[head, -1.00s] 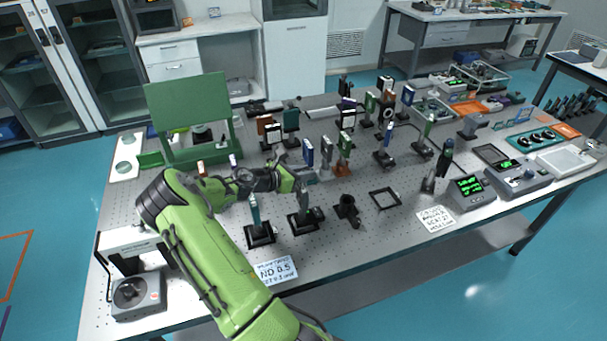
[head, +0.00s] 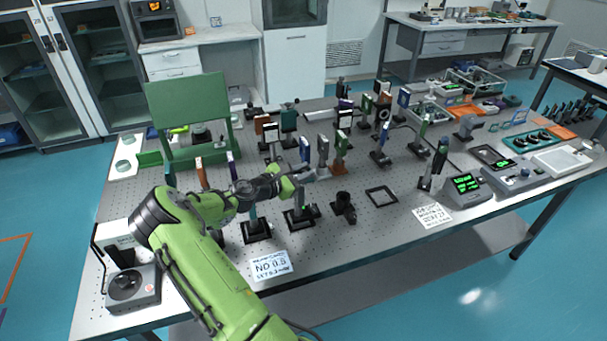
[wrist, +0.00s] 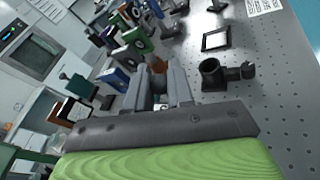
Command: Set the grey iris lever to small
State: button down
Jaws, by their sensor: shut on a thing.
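My gripper (head: 318,174) reaches in from the left, low at the front of the grey iris. In the wrist view, the two grey fingers of my gripper (wrist: 160,92) stand close together with a narrow gap. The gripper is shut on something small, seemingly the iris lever. The lever itself is hidden by the fingers, so its setting cannot be read.
A black post holder (head: 343,207) and a flat black frame (head: 381,195) are in front on the right.

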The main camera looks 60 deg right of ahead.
jog(key=shift+w+f, duration=0.1)
jog(key=c, duration=1)
grip_release()
jog(key=shift+c, duration=0.2)
jog(key=shift+a, duration=0.1)
jog(key=v, duration=1.5)
jog(key=shift+a+r, duration=0.2)
jog(key=shift+r, duration=0.05)
jog(key=shift+w, duration=0.15)
